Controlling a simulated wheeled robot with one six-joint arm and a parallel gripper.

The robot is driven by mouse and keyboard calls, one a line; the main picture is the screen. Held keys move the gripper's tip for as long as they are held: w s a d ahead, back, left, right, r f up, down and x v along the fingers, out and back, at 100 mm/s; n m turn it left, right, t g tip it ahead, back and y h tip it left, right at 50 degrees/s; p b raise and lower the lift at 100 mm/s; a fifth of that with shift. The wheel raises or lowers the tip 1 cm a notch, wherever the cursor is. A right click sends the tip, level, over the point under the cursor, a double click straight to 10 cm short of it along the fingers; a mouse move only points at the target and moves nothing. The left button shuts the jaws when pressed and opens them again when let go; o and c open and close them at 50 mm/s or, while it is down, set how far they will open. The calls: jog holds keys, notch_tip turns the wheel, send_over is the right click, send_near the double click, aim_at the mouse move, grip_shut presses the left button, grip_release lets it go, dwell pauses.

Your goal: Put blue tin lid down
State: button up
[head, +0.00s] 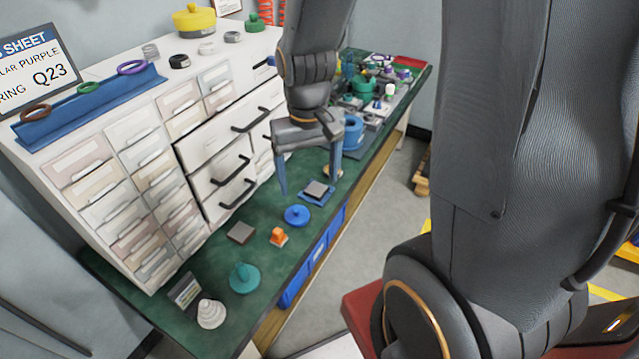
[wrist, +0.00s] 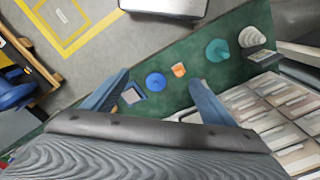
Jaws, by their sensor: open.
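The blue tin lid (head: 297,215), a round disc with a knob on top, lies flat on the green bench top (head: 216,262). It also shows in the wrist view (wrist: 155,82), in line with the space between the fingers. My gripper (head: 309,182) is open and empty, with its two blue-grey fingers spread and pointing down. It hangs above the bench, behind the lid in the head view. In the wrist view, my gripper (wrist: 160,77) has nothing between its fingertips, and the lid appears farther below.
A blue square holder with a grey plate (head: 317,190) is just behind the lid. An orange piece (head: 278,237), a grey square (head: 240,232), a teal lid (head: 244,278) and a white stacked cone (head: 211,314) stand nearer. A drawer cabinet (head: 190,150) borders the left.

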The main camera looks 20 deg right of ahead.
jog(key=s+r, duration=0.2)
jog(key=s, duration=0.4)
jog(key=shift+r+n, duration=0.3)
jog(key=shift+r, duration=0.1)
